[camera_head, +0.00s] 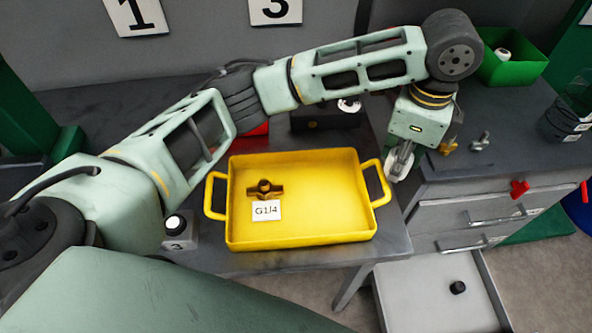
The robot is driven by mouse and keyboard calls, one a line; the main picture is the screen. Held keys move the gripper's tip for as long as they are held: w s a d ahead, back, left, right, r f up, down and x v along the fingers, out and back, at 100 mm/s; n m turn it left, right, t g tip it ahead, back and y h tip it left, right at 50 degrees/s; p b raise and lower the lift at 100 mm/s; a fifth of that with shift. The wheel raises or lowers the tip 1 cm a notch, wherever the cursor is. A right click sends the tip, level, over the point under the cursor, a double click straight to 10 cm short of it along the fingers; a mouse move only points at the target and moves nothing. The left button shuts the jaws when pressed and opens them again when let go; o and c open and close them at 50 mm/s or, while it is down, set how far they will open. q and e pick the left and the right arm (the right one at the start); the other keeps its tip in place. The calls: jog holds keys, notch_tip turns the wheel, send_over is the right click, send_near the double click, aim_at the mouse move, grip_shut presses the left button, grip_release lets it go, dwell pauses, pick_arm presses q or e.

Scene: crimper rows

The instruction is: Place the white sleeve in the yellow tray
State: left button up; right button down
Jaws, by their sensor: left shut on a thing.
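The yellow tray (300,239) stands on the grey table, with a handle on each side. A brass tee-shaped fitting and a white "G1/4" label (267,210) are in its left part. My left arm reaches over the back of the tray. My left gripper (398,166) points down just right of the tray's right handle and is shut on a small pale thing. I cannot make out whether this is the white sleeve. A small white round piece (503,54) lies in the green bin, and another white piece (349,105) shows at a dark box. My right gripper is not in view.
The green bin (514,72) stands back right on a drawer cabinet (480,190). Small brass (447,147) and silver fittings (480,142) lie before it. An open lower drawer (428,300) holds a black piece (458,287). The tray's right half is clear.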

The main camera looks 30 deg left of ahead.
pick_arm(q)
jog(key=shift+s+a, duration=0.2)
jog(key=shift+a, duration=0.05)
jog(key=s+a+f+p, duration=0.1)
jog(key=a+f, duration=0.1)
jog(key=a, duration=0.1)
jog(key=s+a+f+p, duration=0.1)
jog(key=s+a+f, duration=0.1)
jog(key=a, duration=0.1)
jog(key=s+a+f+p, duration=0.1)
jog(key=a+f, duration=0.1)
jog(key=a, duration=0.1)
jog(key=shift+s+a+f, duration=0.1)
jog(key=shift+s+a, duration=0.15)
jog(key=shift+a, duration=0.1)
jog(key=shift+s+f, duration=0.1)
jog(key=shift+f, duration=0.1)
notch_tip(320, 180, down, 3)
jog(key=shift+f+p, duration=0.15)
jog(key=shift+p, duration=0.3)
jog(key=shift+f, duration=0.3)
